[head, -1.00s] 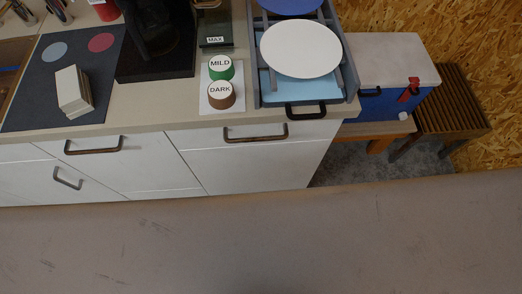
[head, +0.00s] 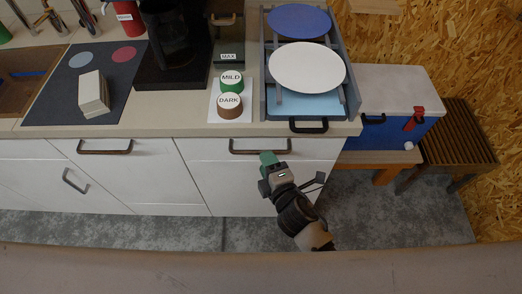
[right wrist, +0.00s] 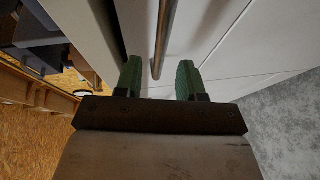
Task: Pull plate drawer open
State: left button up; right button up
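A white cabinet drawer (head: 205,150) sits under the counter, below the rack of plates, and its front looks flush with the cabinet. Its dark bar handle (head: 260,151) shows in the head view. My right gripper (head: 269,158) is at the handle's right half, just below it. In the right wrist view, my right gripper (right wrist: 159,76) has its green fingers apart, with the handle bar (right wrist: 163,40) lined up between them; I cannot tell whether they touch it. A blue plate (head: 299,21) and a white plate (head: 307,66) rest in the grey rack. My left gripper is not in view.
The rack's light blue base has a black front handle (head: 309,125) above the drawer. Two jars (head: 230,106) stand left of the rack. A blue cooler box (head: 388,130) and a slatted stool (head: 458,140) stand at right. Grey floor is clear before the cabinet.

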aim_at(261, 151)
jog(key=shift+x, duration=2.35)
grip_shut()
